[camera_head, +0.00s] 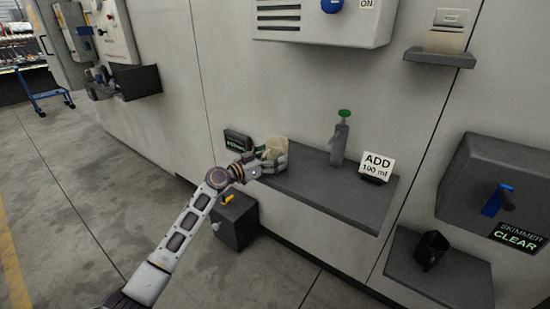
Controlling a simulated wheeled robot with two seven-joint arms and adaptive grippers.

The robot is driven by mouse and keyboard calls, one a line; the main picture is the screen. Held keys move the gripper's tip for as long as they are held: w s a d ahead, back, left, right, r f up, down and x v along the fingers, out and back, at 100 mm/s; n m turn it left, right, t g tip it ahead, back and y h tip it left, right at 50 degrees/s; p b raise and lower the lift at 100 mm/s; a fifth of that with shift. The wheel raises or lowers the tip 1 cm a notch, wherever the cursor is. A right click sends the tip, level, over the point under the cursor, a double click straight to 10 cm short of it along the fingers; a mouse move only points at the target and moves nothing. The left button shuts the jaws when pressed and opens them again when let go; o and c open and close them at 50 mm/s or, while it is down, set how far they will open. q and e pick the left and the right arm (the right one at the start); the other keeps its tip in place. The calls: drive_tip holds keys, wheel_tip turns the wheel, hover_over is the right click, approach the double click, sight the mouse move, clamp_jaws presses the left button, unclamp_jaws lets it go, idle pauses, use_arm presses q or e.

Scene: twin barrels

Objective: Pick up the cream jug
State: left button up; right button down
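A cream-coloured jug (277,146) stands at the left end of the grey wall shelf (315,190). My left arm reaches up from the bottom, and my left gripper (268,163) is at the jug, covering its lower left side. The gripper overlaps the jug in the picture. The fingers are too small and too close to the jug to show whether they are open or shut on it. My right gripper is not in view.
A green-topped bottle (340,140) and an "ADD 100 ml" sign (377,167) stand further right on the shelf. A small dark display (238,140) is left of the jug. A dark box (236,220) sits below. A black cup (431,250) rests on the lower right shelf (462,282).

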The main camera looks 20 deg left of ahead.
use_arm(q)
drive_tip(key=c, duration=0.9)
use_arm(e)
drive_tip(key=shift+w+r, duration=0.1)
use_arm(q)
drive_tip(key=shift+r, duration=0.1)
drive_tip(key=shift+r+p, duration=0.3)
drive_tip(key=shift+r, duration=0.5)
wheel_tip(320, 180, up, 8)
drive_tip(key=p, duration=0.2)
drive_tip(key=shift+r, duration=0.15)
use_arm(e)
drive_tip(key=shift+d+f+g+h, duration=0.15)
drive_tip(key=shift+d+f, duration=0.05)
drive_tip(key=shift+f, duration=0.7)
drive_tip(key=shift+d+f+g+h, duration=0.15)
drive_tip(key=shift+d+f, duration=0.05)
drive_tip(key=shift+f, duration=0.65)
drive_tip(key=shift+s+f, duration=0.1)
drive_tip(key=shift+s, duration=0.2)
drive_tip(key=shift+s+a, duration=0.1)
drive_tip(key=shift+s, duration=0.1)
